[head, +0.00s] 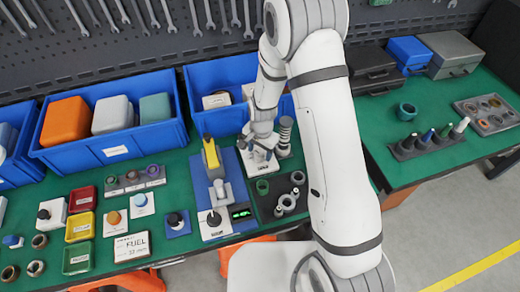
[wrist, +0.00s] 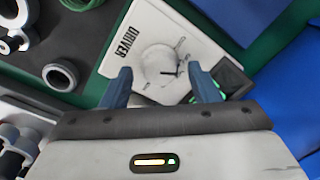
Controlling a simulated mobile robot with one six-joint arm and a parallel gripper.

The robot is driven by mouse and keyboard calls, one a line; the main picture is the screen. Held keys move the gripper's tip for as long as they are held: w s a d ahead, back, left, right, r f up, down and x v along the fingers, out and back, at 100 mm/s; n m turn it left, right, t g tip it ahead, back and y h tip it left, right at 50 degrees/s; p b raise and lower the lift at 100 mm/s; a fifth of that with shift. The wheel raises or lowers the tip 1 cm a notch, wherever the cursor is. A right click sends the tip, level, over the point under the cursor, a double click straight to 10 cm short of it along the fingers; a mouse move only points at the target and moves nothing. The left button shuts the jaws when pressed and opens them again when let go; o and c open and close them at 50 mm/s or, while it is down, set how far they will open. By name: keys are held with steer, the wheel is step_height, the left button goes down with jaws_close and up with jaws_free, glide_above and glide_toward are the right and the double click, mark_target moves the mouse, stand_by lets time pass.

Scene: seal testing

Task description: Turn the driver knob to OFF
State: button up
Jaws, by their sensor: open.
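The driver panel (wrist: 138,22) is a white plate marked DRIVER, seen at an angle in the wrist view. Its pale round knob (wrist: 160,62) has a dark line near its right side and small marks around it. I cannot read the setting. My gripper (wrist: 161,80) is open, with one blue-grey finger on each side of the knob in the picture. I cannot tell whether either finger touches it. In the head view my gripper (head: 262,150) is over the panel (head: 262,168) and hides its knob.
A dark box with green lights (wrist: 224,76) sits close by the right finger. A dark tray with rings (wrist: 30,55) lies left in the wrist view. A yellow-handled press (head: 212,155) stands left of my gripper in the head view. A blue bin (head: 222,72) stands behind.

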steer(key=shift+f, duration=0.25)
steer(key=shift+c, duration=0.5)
steer(key=c, duration=0.9)
steer(key=shift+o, duration=0.2)
steer(key=shift+f+n+b, duration=0.2)
steer(key=shift+n+b, duration=0.3)
steer(key=shift+b, duration=0.6)
steer(key=shift+r+n+b, duration=0.2)
steer(key=shift+n+b, duration=0.25)
steer(key=shift+n, duration=0.15)
steer(key=o, duration=1)
steer(key=shift+c, duration=0.2)
